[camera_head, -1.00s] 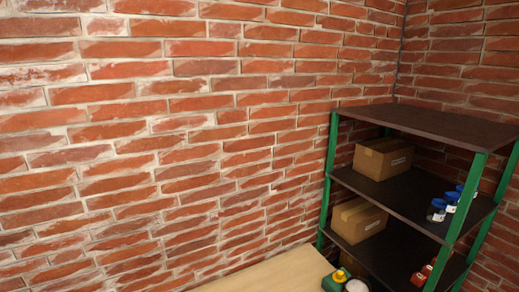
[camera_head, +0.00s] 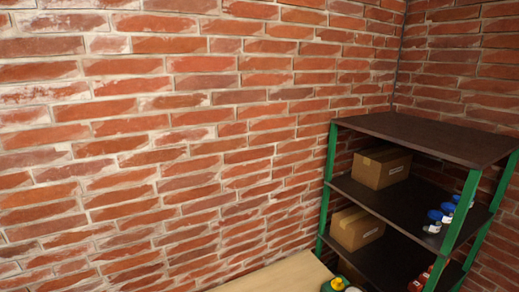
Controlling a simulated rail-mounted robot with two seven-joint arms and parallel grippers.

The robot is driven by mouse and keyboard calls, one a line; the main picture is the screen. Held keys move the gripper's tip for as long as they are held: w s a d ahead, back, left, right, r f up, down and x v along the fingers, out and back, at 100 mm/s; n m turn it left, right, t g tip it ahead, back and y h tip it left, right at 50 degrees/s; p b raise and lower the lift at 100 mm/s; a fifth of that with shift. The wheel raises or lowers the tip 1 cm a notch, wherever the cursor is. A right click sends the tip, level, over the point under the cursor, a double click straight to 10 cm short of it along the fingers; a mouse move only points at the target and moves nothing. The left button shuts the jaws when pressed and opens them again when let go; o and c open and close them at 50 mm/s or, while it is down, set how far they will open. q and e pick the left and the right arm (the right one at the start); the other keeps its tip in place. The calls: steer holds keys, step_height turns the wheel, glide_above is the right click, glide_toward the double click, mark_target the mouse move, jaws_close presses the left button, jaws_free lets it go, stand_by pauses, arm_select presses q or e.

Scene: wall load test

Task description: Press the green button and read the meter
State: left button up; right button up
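A green device (camera_head: 336,284) shows at the bottom edge of the head view, on the right end of a light wooden table. Only its top part is in the picture; a whitish round part beside it is cut off by the edge. I cannot make out a green button or a meter reading. Neither of my grippers is in view.
The wooden table top (camera_head: 277,274) shows along the bottom, and its visible part is bare. A dark shelf rack (camera_head: 432,137) with green posts stands at the right, holding cardboard boxes (camera_head: 381,167), blue-capped jars (camera_head: 435,220) and red items (camera_head: 418,282). A brick wall (camera_head: 150,140) fills the left.

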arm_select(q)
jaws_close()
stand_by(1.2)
